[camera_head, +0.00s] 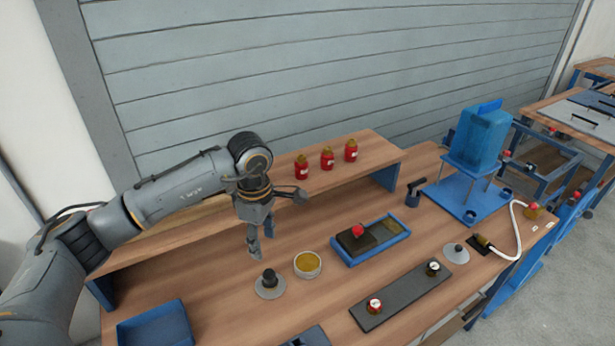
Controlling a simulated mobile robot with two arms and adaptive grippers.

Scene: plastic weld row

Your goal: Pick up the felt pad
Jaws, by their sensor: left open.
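My left gripper (262,246) hangs fingers down above the middle of the wooden bench (225,315), open and empty. To its right lies a blue shallow tray (345,261). In the tray is a dark brown block (353,245) with a red knob on top, and a dark flat surface (387,229) beside it. One of these may be the felt pad, but I cannot tell which. The gripper is apart from the tray. My right gripper is out of view.
Near the gripper are a dish with a black knob (270,284) and a round bowl (307,264). A dark strip (401,297) bears two small knobbed items. A raised shelf (368,152) with red bottles (327,158) stands behind. A blue machine (480,135) is at right.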

